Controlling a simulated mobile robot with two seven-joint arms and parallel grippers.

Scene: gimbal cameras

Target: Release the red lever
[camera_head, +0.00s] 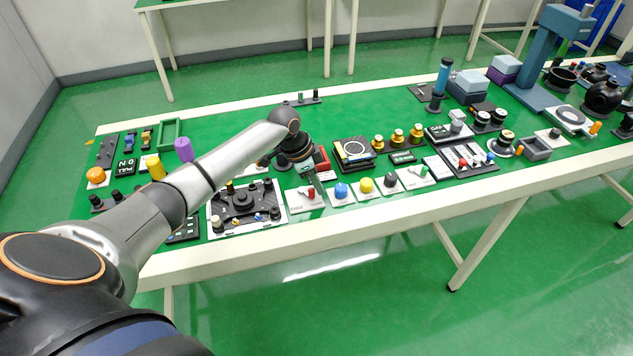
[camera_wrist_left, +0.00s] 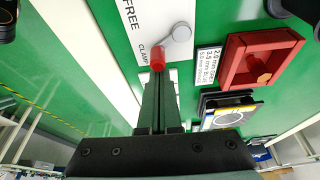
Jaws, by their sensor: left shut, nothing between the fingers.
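The red lever (camera_head: 311,193) stands on a white panel (camera_head: 298,203) near the table's front edge. In the left wrist view its red tip (camera_wrist_left: 158,56) joins a grey arm and round pivot (camera_wrist_left: 181,33). My left gripper (camera_head: 319,190) is shut and empty, pointing down right beside the lever. In the left wrist view the closed fingertips (camera_wrist_left: 158,78) lie at the red tip; I cannot tell whether they touch. My right gripper is not in view.
A blue knob (camera_head: 341,190) and a yellow knob (camera_head: 366,185) stand right of the lever. A black fixture board (camera_head: 243,208) lies to its left. A red open box (camera_wrist_left: 250,62) sits close to the gripper. Bare green tabletop (camera_head: 385,107) lies farther back.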

